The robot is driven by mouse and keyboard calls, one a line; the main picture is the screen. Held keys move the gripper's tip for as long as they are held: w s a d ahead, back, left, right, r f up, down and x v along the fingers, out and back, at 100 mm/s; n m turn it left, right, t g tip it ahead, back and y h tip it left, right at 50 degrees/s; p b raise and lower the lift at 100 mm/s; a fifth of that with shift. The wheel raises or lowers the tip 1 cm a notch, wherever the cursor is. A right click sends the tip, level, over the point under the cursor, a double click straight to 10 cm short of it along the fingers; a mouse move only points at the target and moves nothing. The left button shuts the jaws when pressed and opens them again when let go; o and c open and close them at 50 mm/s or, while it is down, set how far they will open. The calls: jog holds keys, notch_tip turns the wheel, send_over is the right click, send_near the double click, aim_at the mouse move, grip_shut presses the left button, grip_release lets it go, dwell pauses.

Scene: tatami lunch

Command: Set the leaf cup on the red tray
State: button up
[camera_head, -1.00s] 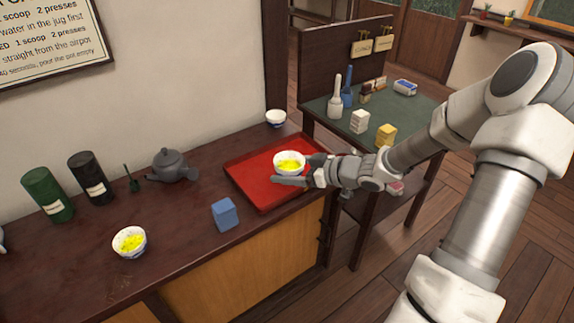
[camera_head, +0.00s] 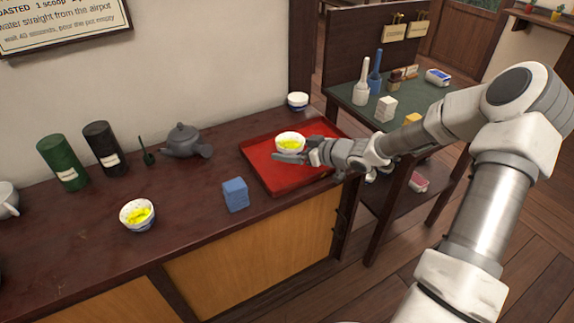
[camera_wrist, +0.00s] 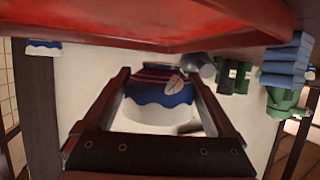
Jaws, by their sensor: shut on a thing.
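The leaf cup (camera_head: 290,142), a white bowl with yellow inside, is over the red tray (camera_head: 262,164). My gripper (camera_head: 293,157) is shut on it from the right. In the wrist view the cup (camera_wrist: 155,108) sits between the two fingers and shows a blue wavy band and a pale leaf mark (camera_wrist: 172,83). That view looks upside down, with the tray (camera_wrist: 150,22) along the top, close to the cup's foot. I cannot tell whether the foot touches the tray. The cup looks roughly level.
A blue block (camera_head: 235,194) stands on the counter in front of the tray, left of it. A similar yellow-filled bowl (camera_head: 138,214) is farther left. A small cup (camera_head: 298,101) is behind the tray. A grey teapot (camera_head: 183,141) and two canisters (camera_head: 62,163) stand along the wall.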

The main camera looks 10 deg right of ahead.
aim_at(286, 166)
jog(key=shift+x, duration=0.8)
jog(key=shift+d+f+b, duration=0.1)
jog(key=shift+f+b, duration=1)
jog(key=shift+f, duration=0.9)
jog(key=shift+f, duration=0.1)
jog(key=shift+f, duration=0.15)
jog(key=o, duration=1.2)
jog(key=shift+d+r, duration=0.15)
jog(key=shift+r, duration=0.2)
jog(key=p+v, duration=0.4)
jog(key=v, duration=0.7)
jog(key=shift+s+d+r, duration=0.1)
jog(key=shift+s+d, duration=0.05)
jog(key=shift+s, duration=0.15)
